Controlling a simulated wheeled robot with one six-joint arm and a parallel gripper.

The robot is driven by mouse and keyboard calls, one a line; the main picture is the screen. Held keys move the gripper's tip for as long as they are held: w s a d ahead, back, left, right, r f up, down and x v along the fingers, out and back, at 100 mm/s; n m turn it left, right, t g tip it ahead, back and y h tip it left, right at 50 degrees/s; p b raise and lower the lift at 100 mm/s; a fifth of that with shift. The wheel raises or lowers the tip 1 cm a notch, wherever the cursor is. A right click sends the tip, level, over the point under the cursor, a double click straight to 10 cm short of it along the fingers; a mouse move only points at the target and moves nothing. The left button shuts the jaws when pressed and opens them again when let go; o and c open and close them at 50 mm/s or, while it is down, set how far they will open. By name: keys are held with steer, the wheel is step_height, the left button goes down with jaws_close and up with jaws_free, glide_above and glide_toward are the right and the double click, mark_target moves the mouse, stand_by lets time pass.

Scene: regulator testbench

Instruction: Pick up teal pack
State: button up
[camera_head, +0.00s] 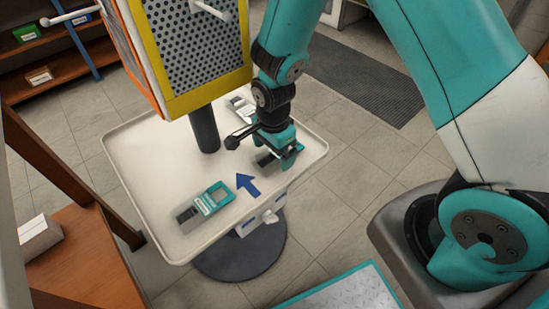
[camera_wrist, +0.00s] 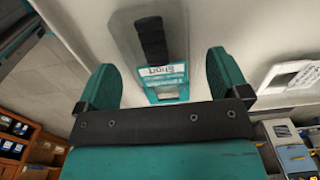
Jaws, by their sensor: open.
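In the head view, a teal pack with a grey, dark-striped end (camera_head: 204,206) lies flat near the front left of the white tray table (camera_head: 160,168). My gripper (camera_head: 283,157) is over the right part of the tray, apart from that pack. In the wrist view, my gripper (camera_wrist: 170,80) has its two teal fingers spread wide. A pack with a teal frame, white label and black strip (camera_wrist: 165,80) shows between them, not gripped.
A whitish pack (camera_head: 240,106) lies farther back on the tray, beside the dark post (camera_head: 205,130). A yellow-edged perforated panel (camera_head: 205,55) stands over the tray's back left. A blue arrow (camera_head: 248,185) marks the tray. Wooden shelving (camera_head: 75,245) is at the left.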

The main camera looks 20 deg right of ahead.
steer(key=shift+f, duration=0.55)
steer(key=c, duration=1)
steer(key=shift+r, duration=0.1)
